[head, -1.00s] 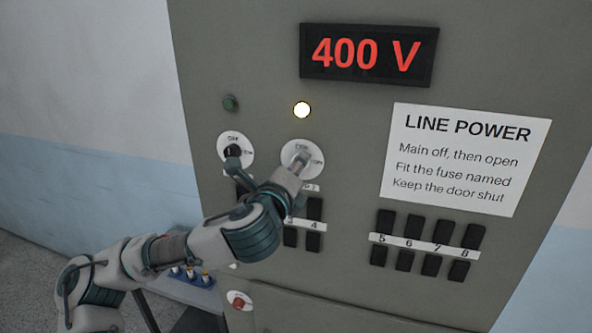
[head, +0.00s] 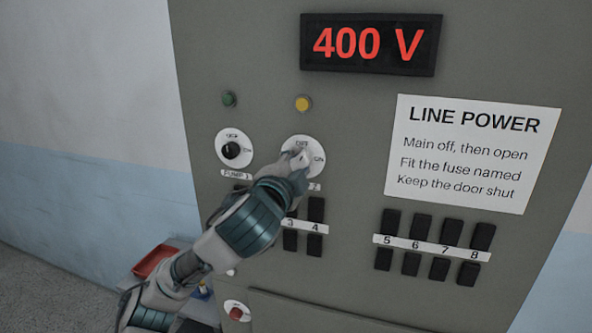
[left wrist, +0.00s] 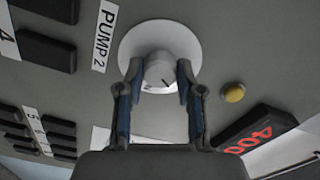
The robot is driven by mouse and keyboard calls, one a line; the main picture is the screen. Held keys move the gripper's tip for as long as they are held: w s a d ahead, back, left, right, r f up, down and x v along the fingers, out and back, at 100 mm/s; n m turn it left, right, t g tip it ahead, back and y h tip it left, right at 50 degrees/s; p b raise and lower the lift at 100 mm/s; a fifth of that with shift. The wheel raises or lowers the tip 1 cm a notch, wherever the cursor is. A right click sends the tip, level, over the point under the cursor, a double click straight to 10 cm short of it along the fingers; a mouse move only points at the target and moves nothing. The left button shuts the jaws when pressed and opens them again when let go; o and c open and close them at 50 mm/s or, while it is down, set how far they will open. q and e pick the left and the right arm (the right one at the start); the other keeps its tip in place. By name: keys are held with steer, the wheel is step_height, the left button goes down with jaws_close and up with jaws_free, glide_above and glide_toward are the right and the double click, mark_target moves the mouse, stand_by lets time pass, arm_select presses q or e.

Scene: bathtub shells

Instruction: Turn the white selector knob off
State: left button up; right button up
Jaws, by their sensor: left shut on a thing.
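The white selector knob (left wrist: 158,70) sits on a round white dial plate (head: 309,143) on the grey panel. In the left wrist view the plate is beside a label reading PUMP 2. My left gripper (left wrist: 158,88) has its two fingers on either side of the knob and is shut on it. In the head view the gripper (head: 296,164) partly hides the knob, and its pointer mark is hard to read. The yellow lamp (head: 303,103) above the dial is unlit. My right gripper is not in view.
A black knob (head: 231,150) on its own white dial is to the left, below a dark green lamp (head: 229,99). Black fuse holders (head: 316,210) lie below. A red 400 V display (head: 368,45) is above. A red tray (head: 154,261) stands at lower left.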

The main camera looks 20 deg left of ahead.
arm_select(q)
steer(key=n, duration=0.2)
steer(key=n+b, duration=0.1)
steer(key=n, duration=0.1)
steer(key=shift+w+d+f, duration=0.1)
steer(key=shift+d+f, duration=0.05)
steer(key=shift+f, duration=0.25)
steer(key=shift+n+b, duration=0.3)
steer(key=shift+n, duration=0.6)
steer(key=shift+r, duration=0.15)
steer(key=o, duration=0.9)
steer(key=shift+o, duration=1.2)
steer(key=shift+r, duration=0.1)
